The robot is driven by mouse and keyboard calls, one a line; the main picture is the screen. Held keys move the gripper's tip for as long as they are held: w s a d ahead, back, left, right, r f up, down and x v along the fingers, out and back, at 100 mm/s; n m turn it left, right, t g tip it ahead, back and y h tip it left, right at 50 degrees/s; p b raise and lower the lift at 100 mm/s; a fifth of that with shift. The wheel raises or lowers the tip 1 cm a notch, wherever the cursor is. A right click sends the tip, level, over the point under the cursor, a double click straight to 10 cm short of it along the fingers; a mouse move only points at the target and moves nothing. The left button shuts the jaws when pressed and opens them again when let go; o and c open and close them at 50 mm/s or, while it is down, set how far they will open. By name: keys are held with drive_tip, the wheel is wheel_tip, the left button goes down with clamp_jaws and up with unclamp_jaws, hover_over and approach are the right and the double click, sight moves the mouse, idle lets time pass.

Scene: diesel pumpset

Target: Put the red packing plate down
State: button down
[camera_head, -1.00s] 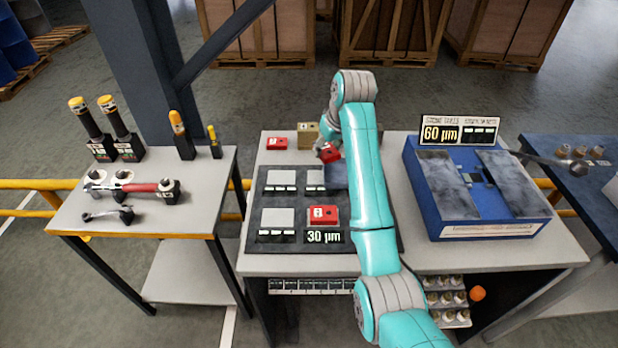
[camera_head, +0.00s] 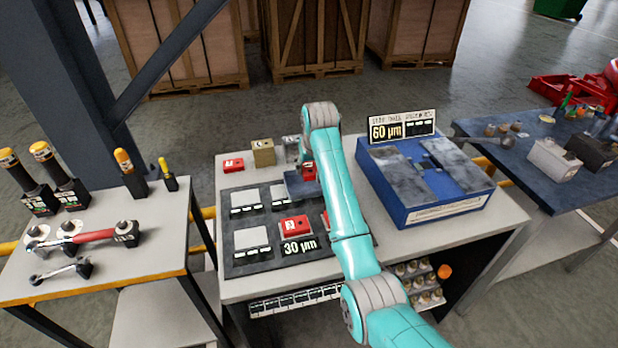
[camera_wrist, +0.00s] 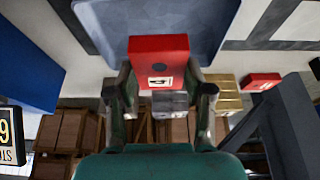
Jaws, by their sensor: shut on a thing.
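My gripper (camera_wrist: 160,78) is shut on a red packing plate (camera_wrist: 158,52), which sits between its two fingers in the wrist view. In the head view the held red plate (camera_head: 308,171) is near the far edge of the dark mat (camera_head: 233,259), beside a blue-grey flat piece (camera_head: 297,187). Whether it touches anything below is unclear. Another red plate (camera_head: 294,226) lies on the mat above the "30 µm" label. A red edge beside it is mostly hidden by my arm. A red block (camera_head: 233,164) lies on the table behind the mat.
A brass block (camera_head: 263,152) and a grey block (camera_head: 291,148) stand behind the mat. A blue box (camera_head: 430,212) with a "60 µm" sign (camera_head: 401,127) is to the right. The left table (camera_head: 120,262) holds tools. A blue table (camera_head: 540,190) stands at the far right.

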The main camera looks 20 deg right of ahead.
sight(310, 185)
drive_tip(key=shift+f, duration=2.05)
drive_tip(key=shift+f, duration=0.15)
drive_tip(key=shift+c, duration=2.2)
unclamp_jaws()
drive_tip(key=v, duration=1.2)
